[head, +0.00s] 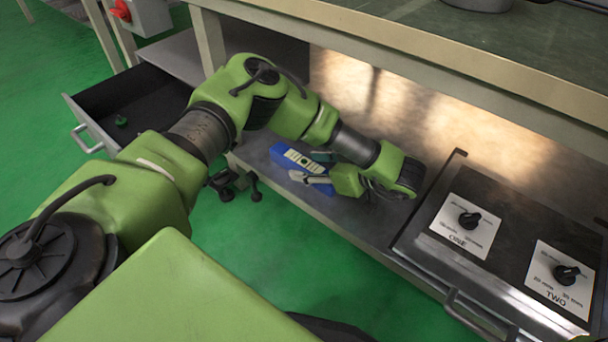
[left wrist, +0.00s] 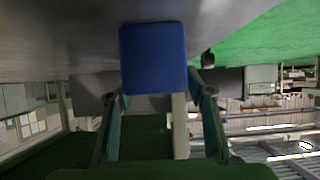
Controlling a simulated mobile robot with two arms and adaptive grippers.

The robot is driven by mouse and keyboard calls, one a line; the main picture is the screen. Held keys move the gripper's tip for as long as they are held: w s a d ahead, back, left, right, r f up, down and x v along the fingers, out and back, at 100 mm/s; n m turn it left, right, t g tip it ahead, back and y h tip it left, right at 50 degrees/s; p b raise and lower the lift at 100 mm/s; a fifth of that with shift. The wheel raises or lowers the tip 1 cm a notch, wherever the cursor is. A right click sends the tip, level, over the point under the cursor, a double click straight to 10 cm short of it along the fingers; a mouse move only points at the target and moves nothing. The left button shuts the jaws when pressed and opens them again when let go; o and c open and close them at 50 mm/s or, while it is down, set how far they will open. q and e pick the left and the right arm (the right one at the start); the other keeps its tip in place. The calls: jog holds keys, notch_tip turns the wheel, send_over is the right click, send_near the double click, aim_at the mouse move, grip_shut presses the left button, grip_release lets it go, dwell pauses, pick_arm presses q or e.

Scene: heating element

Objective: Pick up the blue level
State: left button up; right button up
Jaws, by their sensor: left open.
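The blue level (head: 281,154), with a pale label on it, lies on the lower shelf under the workbench. My left gripper (head: 308,167) reaches in from its right side and points left, with its fingers over or around the level and hiding part of it. In the left wrist view, the blue end of the level (left wrist: 152,60) shows between the tips of the open left gripper (left wrist: 157,92), with a finger on each side. I cannot tell whether either finger touches it. My right gripper is not in view.
A control panel (head: 500,235) with two dials stands right of the gripper. A dark open drawer (head: 140,100) is at the left. Small black items (head: 236,184) show near the shelf's front edge. The bench top (head: 480,40) overhangs the shelf (head: 370,222).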

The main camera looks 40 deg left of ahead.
pick_arm(q)
jog(key=shift+b+x, duration=0.55)
jog(key=shift+x, duration=0.5)
jog(key=shift+a, duration=0.15)
jog(key=shift+c, duration=0.5)
jog(key=c, duration=1.3)
jog(key=shift+o, duration=0.2)
